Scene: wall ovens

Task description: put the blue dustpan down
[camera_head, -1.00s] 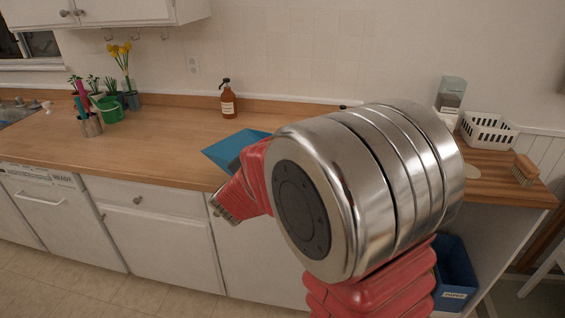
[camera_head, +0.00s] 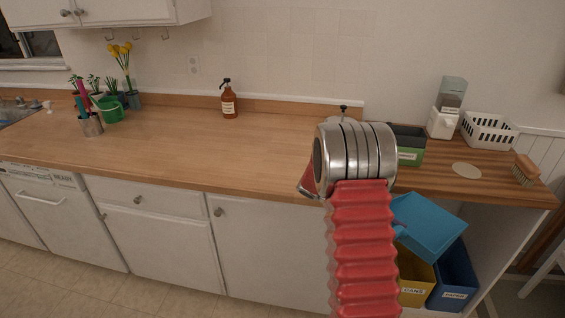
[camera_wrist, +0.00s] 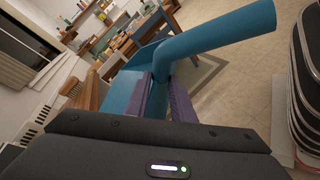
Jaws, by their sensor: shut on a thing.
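The blue dustpan (camera_head: 432,226) is in the air at the right of the head view, in front of the counter's right part and above the bins. Its pan looks tilted. In the wrist view, the dustpan's thick blue handle (camera_wrist: 222,32) runs up to the right from between the jaws. My gripper (camera_wrist: 165,92) is shut on the dustpan, with its purple fingers on either side of the blue part. In the head view my arm hides most of the gripper.
The wooden counter (camera_head: 190,148) is widely clear at middle and left. A yellow bin (camera_head: 415,284) and a blue bin (camera_head: 455,278) stand under the dustpan. On the counter's right are a green bin (camera_head: 408,145), a white basket (camera_head: 489,131) and a brush (camera_head: 524,168).

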